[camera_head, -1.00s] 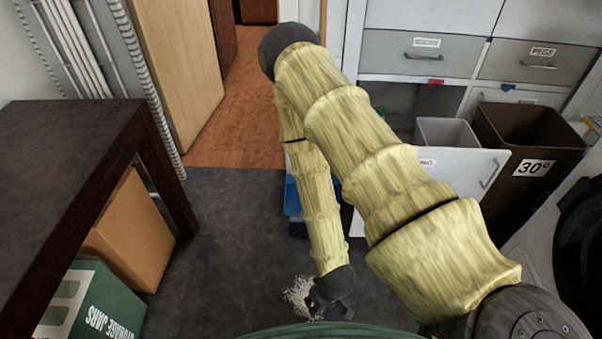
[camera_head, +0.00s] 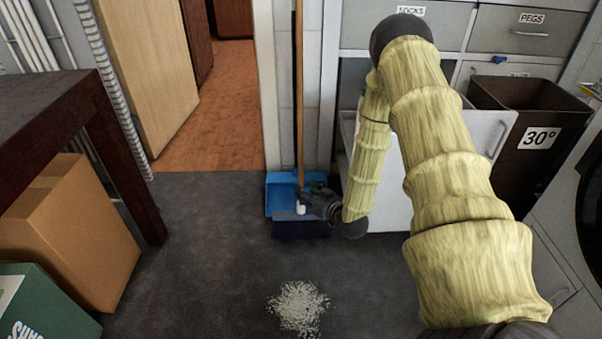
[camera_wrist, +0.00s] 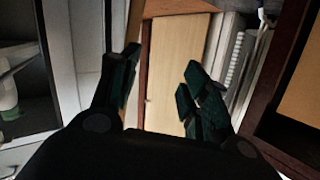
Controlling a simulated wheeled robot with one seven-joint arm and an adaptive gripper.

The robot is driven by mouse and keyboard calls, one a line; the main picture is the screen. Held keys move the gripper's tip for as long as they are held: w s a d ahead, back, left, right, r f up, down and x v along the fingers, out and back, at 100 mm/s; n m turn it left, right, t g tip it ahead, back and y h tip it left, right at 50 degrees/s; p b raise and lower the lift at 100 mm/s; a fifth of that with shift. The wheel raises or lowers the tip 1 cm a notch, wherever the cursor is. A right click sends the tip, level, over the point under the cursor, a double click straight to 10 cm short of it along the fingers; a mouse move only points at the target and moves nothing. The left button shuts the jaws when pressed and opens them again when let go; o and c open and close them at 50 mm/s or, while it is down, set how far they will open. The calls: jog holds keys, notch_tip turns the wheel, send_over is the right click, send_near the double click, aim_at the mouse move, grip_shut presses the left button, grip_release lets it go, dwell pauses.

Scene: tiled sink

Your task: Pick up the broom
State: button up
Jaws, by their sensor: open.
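The broom (camera_head: 299,100) stands upright against the wall, its thin wooden handle rising out of the top of the head view. Its dark blue brush head (camera_head: 300,229) is on the floor, in front of a blue dustpan (camera_head: 280,194). My gripper (camera_head: 311,193) is low beside the broom, reaching in from the right and overlapping its lower part in the head view. I cannot tell whether it touches. In the wrist view my gripper's fingers (camera_wrist: 157,85) are apart. I cannot clearly make out the broom between them there.
A pile of pale debris (camera_head: 299,307) lies on the grey floor. A white open drawer (camera_head: 390,195) and a brown bin (camera_head: 527,130) are at the right. A dark table (camera_head: 60,130) and a cardboard box (camera_head: 75,235) are at the left.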

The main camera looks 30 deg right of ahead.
aim_at(303, 166)
jog(key=w+d+t+b, duration=0.1)
jog(key=w+b, duration=0.1)
jog(key=w+d+b, duration=0.1)
jog(key=w+d, duration=0.1)
jog(key=w+d+r+t+b, duration=0.1)
jog(key=w+d+b, duration=0.1)
jog(key=w, duration=0.1)
jog(key=shift+w+d+t+b, duration=0.1)
jog(key=shift+d+t+b, duration=0.15)
jog(key=shift+t+b, duration=0.1)
jog(key=w+b, duration=0.2)
jog(key=w, duration=0.2)
jog(key=shift+f, duration=0.15)
jog(key=shift+w+b, duration=0.45)
jog(key=shift+w, duration=0.25)
jog(key=shift+r, duration=0.2)
grip_shut()
